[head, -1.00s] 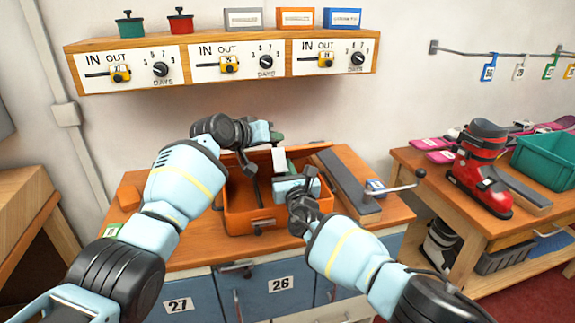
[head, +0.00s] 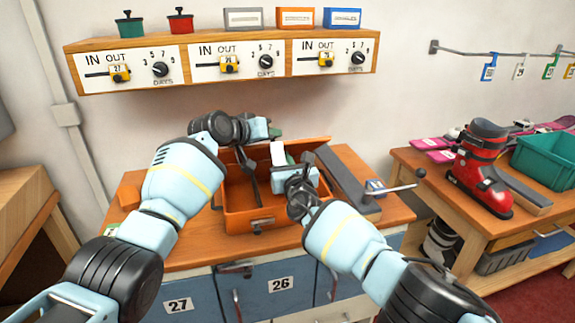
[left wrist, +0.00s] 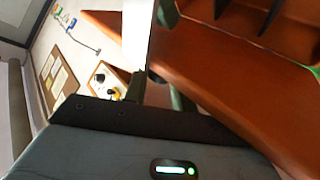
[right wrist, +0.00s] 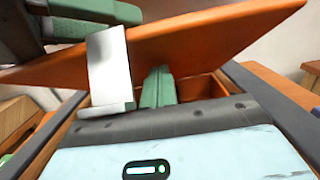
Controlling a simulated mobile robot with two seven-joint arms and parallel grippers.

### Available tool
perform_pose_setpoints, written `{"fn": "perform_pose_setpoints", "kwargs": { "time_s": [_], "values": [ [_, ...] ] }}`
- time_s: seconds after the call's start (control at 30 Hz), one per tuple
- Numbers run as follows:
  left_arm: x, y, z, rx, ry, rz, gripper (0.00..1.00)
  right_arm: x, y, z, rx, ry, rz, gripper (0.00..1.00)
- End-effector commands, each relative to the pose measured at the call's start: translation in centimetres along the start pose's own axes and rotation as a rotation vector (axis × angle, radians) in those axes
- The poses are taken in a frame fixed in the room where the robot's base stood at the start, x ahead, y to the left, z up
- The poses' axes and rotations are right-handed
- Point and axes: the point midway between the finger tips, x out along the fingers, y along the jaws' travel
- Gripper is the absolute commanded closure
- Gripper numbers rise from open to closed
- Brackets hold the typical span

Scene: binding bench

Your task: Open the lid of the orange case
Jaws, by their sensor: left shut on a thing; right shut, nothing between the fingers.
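The orange case (head: 262,222) stands on the bench with its inside showing. Its orange lid (head: 314,143) is raised and tilted at the back, partly hidden by my arms. The lid also slants across the right wrist view (right wrist: 215,38) and fills much of the left wrist view (left wrist: 225,85). My left gripper (head: 276,133) is shut on the lid at its upper edge; its green fingers show at the top left of the right wrist view (right wrist: 92,18). My right gripper (head: 290,160) is shut and empty, over the case and in front of the lid.
A grey bar with a crank handle (head: 395,187) lies right of the case. A small orange block (head: 129,196) is at the left on the bench top. A shelf with dials (head: 225,67) hangs above. A red ski boot (head: 480,170) stands on the right bench.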

Motion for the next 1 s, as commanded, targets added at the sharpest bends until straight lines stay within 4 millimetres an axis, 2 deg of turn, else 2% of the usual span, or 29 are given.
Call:
{"fn": "perform_pose_setpoints", "kwargs": {
  "time_s": [0.03,0.13,0.17,0.33,0.77,1.0],
  "values": [
    [0.6,0.5,1.6,-0.007,-0.038,0.010,1.00,0.3,-0.3,1.3,0.007,-0.020,-0.007,1.00],
    [0.7,0.5,1.7,-0.008,-0.040,0.011,1.00,0.3,-0.3,1.4,0.008,-0.021,-0.008,1.00],
    [0.7,0.5,1.7,-0.008,-0.040,0.011,0.73,0.3,-0.3,1.4,0.009,-0.022,-0.008,1.00],
    [0.7,0.5,1.8,-0.010,-0.042,0.010,0.52,0.3,-0.1,1.4,0.010,-0.024,-0.005,1.00],
    [0.4,0.4,1.9,-0.011,-0.042,0.009,0.52,0.3,0.5,1.4,0.010,-0.024,0.004,1.00],
    [-1.6,0.5,1.6,-0.008,-0.036,0.011,0.52,0.3,0.4,1.4,0.009,-0.024,0.002,1.00]
  ]
}}
